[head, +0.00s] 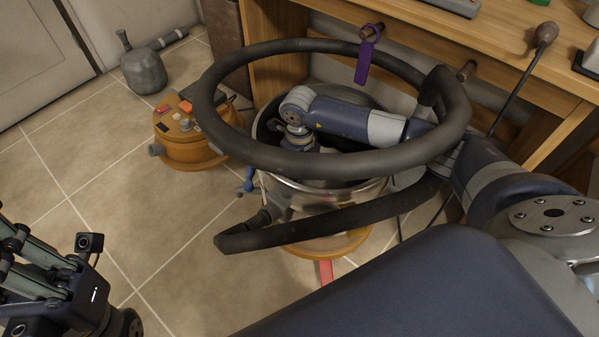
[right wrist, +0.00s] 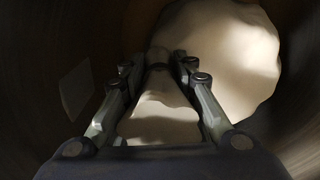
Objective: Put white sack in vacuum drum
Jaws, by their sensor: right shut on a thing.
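The vacuum drum (head: 303,194) is a shiny metal tub on an orange base, open at the top. My right arm reaches down into it, and its gripper is hidden in the head view. In the right wrist view, my right gripper (right wrist: 172,68) is inside a dark round wall and shut on a pale part of the white sack (right wrist: 225,60). The sack's broad rounded body lies beyond the fingertips. Whether it touches the drum floor I cannot tell. My left gripper (head: 35,262) is at the lower left, away from the drum, its fingertips cut off by the frame.
A thick black hose (head: 215,92) loops around above the drum and my arm. An orange vacuum head (head: 190,145) stands on the floor left of the drum. A grey bulbous object (head: 143,72) lies farther back.

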